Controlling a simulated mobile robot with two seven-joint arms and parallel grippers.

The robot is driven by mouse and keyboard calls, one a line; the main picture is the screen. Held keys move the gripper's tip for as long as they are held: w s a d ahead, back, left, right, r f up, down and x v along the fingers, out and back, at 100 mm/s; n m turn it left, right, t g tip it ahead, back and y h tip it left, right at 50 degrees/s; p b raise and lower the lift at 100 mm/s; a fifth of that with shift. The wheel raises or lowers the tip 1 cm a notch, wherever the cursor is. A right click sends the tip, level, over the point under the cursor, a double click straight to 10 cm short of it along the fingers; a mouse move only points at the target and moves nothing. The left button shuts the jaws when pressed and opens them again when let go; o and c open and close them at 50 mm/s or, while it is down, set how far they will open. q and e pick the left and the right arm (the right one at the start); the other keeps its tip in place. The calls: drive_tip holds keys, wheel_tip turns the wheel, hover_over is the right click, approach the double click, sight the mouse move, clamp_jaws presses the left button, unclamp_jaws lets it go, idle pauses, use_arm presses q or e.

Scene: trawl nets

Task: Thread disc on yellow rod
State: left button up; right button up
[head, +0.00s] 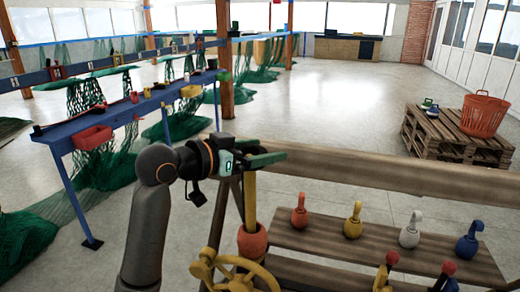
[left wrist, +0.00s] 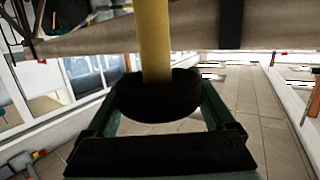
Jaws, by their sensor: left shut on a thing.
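The yellow rod (head: 250,196) stands upright below my left gripper in the head view, rising from a rounded orange-red piece (head: 252,241). My left gripper (head: 264,159) has green fingers and is at the rod's top end. In the left wrist view, the gripper (left wrist: 160,105) is shut on a dark disc (left wrist: 158,98), held between its fingers. The yellow rod (left wrist: 154,38) meets the disc at its middle; whether it passes through the hole or only lines up with it, I cannot tell. The disc is not clearly distinguishable in the head view. My right gripper is not in view.
A wooden beam (head: 390,174) runs right from the rod. Below it, a plank shelf (head: 330,243) holds several coloured hooked floats. A yellow handwheel (head: 236,279) is below the rod. A blue table (head: 130,113) with nets stands left; a pallet stack (head: 425,137) with an orange basket (head: 483,116) stands right.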

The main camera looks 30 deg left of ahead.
use_arm(q)
drive_tip(key=o, duration=1.1)
drive_tip(key=v, duration=1.2)
drive_tip(key=shift+s+r+b, duration=0.1)
drive_tip(key=shift+s+b, duration=0.2)
drive_tip(key=shift+b, duration=0.1)
